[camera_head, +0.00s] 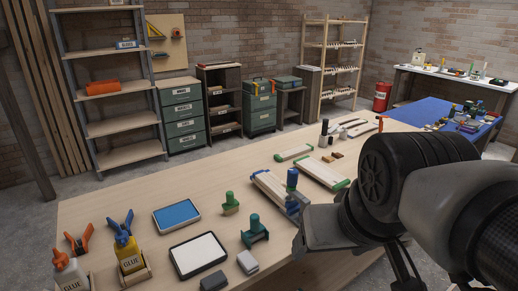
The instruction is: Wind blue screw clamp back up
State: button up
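A blue upright cylindrical knob (292,178), which looks like the top of the blue screw clamp, stands at the right end of a pale wooden board (270,187). Grey-blue parts just below it are partly hidden, and I cannot tell clamp from finger there. My gripper (298,206) comes in from the right, close beside the knob and the board. Its fingers are small and largely hidden by its own body, so I cannot tell whether they are open or shut, or touching the clamp.
A green clamp (254,231), a green-handled stamp-like tool (230,203), a blue pad (177,216) and a white-topped tray (198,254) lie to the left. Glue bottles (127,248) stand front left. A green-ended board (322,172) lies behind. The left rear of the workbench (110,203) is clear.

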aim_at(292, 173)
jog(key=l+u, duration=0.35)
jog(key=l, duration=0.35)
jog(key=l+u, duration=0.3)
jog(key=l, duration=0.4)
jog(key=l+u, duration=0.35)
jog(key=l, duration=0.35)
jog(key=l+u, duration=0.35)
jog(key=l, duration=0.3)
jog(key=l+u, duration=0.3)
jog(key=l, duration=0.4)
jog(key=k+l+u, duration=0.1)
jog(key=l+u, duration=0.25)
jog(key=l, duration=0.3)
